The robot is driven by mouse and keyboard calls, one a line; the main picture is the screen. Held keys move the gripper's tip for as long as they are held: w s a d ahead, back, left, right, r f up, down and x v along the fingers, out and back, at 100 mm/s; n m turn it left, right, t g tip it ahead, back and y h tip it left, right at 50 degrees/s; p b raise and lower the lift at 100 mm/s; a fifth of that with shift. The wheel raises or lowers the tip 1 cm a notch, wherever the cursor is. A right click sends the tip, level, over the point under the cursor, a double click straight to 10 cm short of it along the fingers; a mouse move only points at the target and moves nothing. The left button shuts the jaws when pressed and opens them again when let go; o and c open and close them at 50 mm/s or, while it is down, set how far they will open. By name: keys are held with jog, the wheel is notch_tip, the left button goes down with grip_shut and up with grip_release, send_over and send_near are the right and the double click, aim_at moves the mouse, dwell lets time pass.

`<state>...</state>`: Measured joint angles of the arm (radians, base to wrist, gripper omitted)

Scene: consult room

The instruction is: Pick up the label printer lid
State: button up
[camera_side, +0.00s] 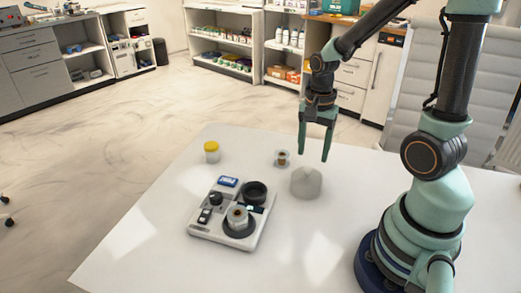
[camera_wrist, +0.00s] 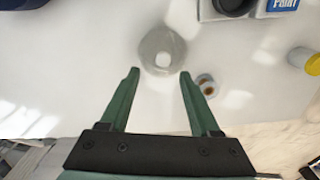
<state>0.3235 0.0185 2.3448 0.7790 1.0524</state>
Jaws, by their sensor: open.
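A grey, cone-shaped piece (camera_side: 306,184), which appears to be the label printer lid, sits on the white table. In the wrist view this lid (camera_wrist: 150,51) looks round and grey, with a bright spot in its middle. My gripper (camera_side: 314,155) is open and points down above the lid, apart from it. In the wrist view my gripper (camera_wrist: 159,74) has its fingertips just short of the lid, with nothing between them. The printer (camera_side: 213,228) is a white base with dark round parts and a roll, left of the lid.
A small roll (camera_side: 282,159) stands close behind the lid; it also shows in the wrist view (camera_wrist: 206,85). A yellow-capped jar (camera_side: 212,152) stands farther left. The white table (camera_side: 150,245) is clear at front left. Shelves and cabinets stand beyond.

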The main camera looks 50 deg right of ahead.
aim_at(308, 170)
jog(key=shift+w+a+f, duration=0.1)
jog(key=shift+a+f, duration=0.1)
jog(key=shift+f, duration=1.2)
jog(key=shift+w+a+f, duration=0.1)
jog(key=shift+a+f, duration=0.1)
jog(key=shift+f, duration=1.15)
grip_shut()
